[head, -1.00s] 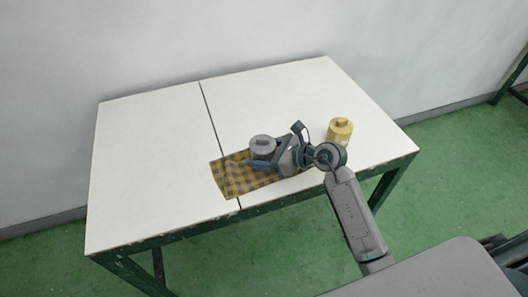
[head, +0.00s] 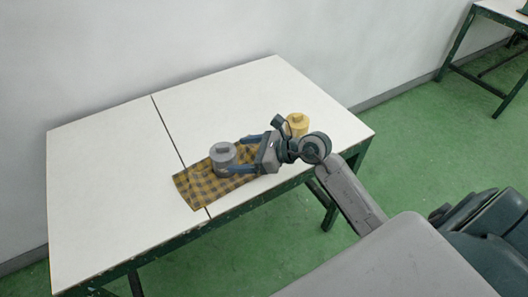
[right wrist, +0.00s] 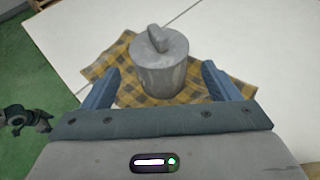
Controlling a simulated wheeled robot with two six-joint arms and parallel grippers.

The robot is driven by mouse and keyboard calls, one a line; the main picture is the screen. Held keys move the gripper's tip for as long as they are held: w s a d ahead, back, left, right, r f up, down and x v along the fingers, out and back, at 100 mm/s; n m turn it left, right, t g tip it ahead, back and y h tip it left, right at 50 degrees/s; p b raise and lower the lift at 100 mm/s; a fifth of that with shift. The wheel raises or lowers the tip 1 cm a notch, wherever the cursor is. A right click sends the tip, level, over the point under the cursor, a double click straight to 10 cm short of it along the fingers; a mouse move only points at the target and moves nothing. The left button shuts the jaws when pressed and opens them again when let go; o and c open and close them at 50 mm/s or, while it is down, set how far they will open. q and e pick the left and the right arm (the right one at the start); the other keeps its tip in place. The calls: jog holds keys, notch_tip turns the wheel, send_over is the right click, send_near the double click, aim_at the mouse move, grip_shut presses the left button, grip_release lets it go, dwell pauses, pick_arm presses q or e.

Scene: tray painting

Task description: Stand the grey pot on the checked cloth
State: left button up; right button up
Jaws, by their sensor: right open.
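The grey pot (head: 222,157) stands upright on the checked cloth (head: 194,191), a yellow and dark cloth on the white table. In the right wrist view the grey pot (right wrist: 160,66), with its lid and knob, stands on the checked cloth (right wrist: 124,92). My right gripper (head: 242,155) is open at the right side of the pot, its blue fingers pointing at it. In the right wrist view the fingers of my right gripper (right wrist: 160,88) are spread apart, with a gap on each side of the pot.
A yellow pot (head: 298,124) stands on the white table (head: 110,180), behind my right wrist. The left part of the table is clear. A wall runs behind the table, and another table (head: 490,12) stands at the far right.

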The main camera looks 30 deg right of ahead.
pick_arm(q)
jog(key=shift+w+d+r, duration=0.15)
jog(key=shift+w+r, duration=0.55)
jog(key=shift+r, duration=0.1)
pick_arm(e)
jog(key=shift+v, duration=3)
